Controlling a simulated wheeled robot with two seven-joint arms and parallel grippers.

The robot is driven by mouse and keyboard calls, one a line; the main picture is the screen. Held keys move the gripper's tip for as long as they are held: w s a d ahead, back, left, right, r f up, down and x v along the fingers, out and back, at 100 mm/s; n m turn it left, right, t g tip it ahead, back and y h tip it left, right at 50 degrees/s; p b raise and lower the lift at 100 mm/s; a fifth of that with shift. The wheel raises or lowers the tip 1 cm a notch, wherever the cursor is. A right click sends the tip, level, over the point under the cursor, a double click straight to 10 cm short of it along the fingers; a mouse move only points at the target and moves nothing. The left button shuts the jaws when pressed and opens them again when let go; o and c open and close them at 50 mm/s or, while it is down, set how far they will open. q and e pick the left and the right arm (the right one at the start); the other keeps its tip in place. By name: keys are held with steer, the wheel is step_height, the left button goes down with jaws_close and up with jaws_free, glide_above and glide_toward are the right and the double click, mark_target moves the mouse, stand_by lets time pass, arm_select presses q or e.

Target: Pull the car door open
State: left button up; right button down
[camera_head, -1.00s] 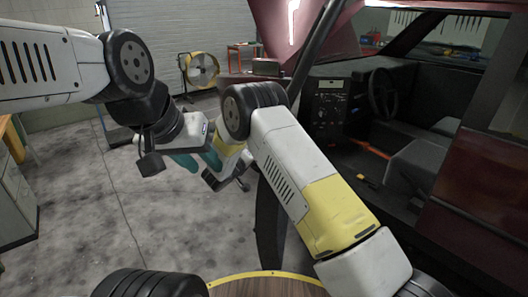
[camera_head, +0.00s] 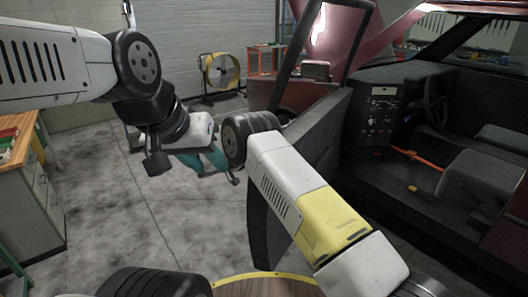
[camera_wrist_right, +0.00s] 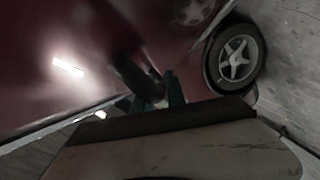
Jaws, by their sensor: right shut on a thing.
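The car door (camera_head: 318,146) stands open, swung out from the dark red car, with its dark inner panel facing the cabin. In the right wrist view the door's red outer skin (camera_wrist_right: 60,85) fills the upper left. My right gripper (camera_wrist_right: 168,90) shows teal fingers at a dark bar-like door handle (camera_wrist_right: 135,74) and is shut on it; the grip is partly hidden by the gripper body. In the head view the right arm hides this grip. My left gripper (camera_head: 206,160) hangs in the air left of the door, its teal fingers apart and empty.
The car cabin shows a dashboard, steering wheel (camera_head: 434,100) and seat (camera_head: 478,185). A yellow fan (camera_head: 221,72) and red cart (camera_head: 265,60) stand behind. A wood-topped workbench (camera_head: 14,135) is at the left. Grey floor (camera_head: 110,215) between bench and door is clear.

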steer(key=shift+w, duration=0.15)
steer(key=c, duration=1.4)
jaws_free()
steer(key=shift+o, duration=0.2)
